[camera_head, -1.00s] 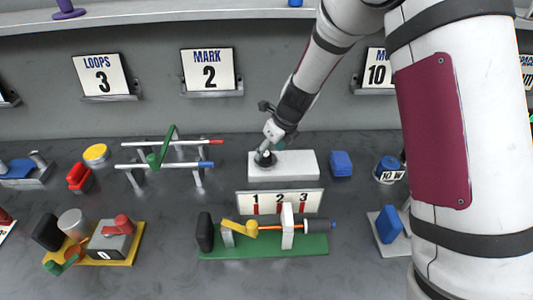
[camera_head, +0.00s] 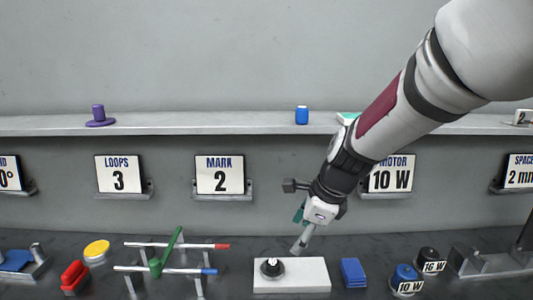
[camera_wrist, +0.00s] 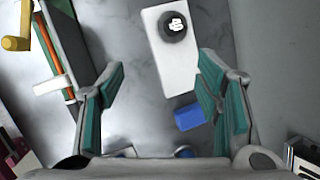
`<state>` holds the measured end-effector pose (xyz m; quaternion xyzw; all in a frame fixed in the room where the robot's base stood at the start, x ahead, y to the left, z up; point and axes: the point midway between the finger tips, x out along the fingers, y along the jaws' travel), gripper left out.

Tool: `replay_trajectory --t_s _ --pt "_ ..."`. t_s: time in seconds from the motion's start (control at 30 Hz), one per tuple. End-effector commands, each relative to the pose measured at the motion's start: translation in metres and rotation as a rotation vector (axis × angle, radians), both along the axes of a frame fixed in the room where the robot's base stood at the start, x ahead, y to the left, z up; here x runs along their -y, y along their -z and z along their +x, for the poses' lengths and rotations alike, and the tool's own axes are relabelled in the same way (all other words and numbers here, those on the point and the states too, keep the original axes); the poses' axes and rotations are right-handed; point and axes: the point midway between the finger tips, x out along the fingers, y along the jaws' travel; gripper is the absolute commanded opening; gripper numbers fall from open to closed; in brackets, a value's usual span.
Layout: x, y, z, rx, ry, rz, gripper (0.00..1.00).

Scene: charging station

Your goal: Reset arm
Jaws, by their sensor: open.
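My arm reaches in from the upper right in the head view. My gripper (camera_head: 302,238) hangs above the bench, up and right of a dark round piece with a light top (camera_head: 272,267). That piece sits on a white block (camera_head: 305,275). In the wrist view my gripper (camera_wrist: 160,95) is open, with its teal-padded fingers wide apart and nothing between them. The white block (camera_wrist: 172,72) and the dark round piece (camera_wrist: 173,26) lie beyond the fingertips, apart from them.
A blue block (camera_head: 353,272) lies right of the white block, with the 10 W (camera_head: 404,278) and 16 W (camera_head: 429,260) cylinders beyond. A rail stand with a green bar (camera_head: 165,255) is left. A shelf (camera_head: 220,124) runs above the sign cards, holding a blue item (camera_head: 301,115).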

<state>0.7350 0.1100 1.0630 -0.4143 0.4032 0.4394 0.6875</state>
Motion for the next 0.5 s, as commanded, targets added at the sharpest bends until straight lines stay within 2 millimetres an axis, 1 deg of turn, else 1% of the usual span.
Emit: replay_trajectory --t_s 0.03,0.1,0.17,0.2,0.33,0.5 --pt "0.008 -0.018 -0.016 0.041 -0.101 -0.034 0.59" --pt "0.017 -0.036 -0.039 0.090 -0.257 -0.093 0.59" --pt "0.025 -0.049 -0.059 0.129 -0.389 -0.147 0.59" --pt "0.031 -0.056 -0.072 0.154 -0.475 -0.184 0.59" --pt "0.050 -0.076 -0.117 0.226 -0.753 -0.313 0.59" --pt "0.074 -0.090 -0.176 0.292 -1.113 -0.497 0.59"
